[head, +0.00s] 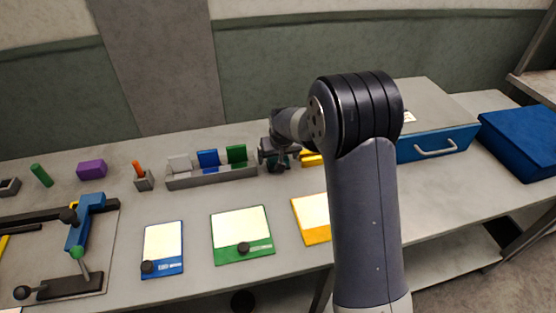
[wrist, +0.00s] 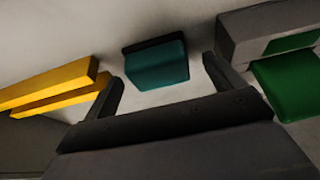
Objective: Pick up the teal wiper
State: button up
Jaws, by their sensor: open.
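The teal wiper (wrist: 157,66) is a small teal block with a dark edge, on the grey bench top in the wrist view. It lies ahead of my gripper (wrist: 162,78), roughly between the two dark fingertips, and I see no contact. My gripper is open and empty. In the head view my gripper (head: 274,157) is over the back of the bench, right of the rack, and only a sliver of teal shows by it. My arm hides part of the bench there.
Yellow bars (wrist: 50,90) lie close to the left finger. The grey rack (head: 212,177), with a green block (wrist: 288,84) at its end, is close to the right finger. A blue-fronted drawer box (head: 440,145) stands to the right. Flat framed cards (head: 241,235) lie in front.

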jog(key=shift+w+f, duration=0.25)
jog(key=shift+f, duration=0.35)
jog(key=shift+c, duration=0.2)
jog(key=c, duration=1.1)
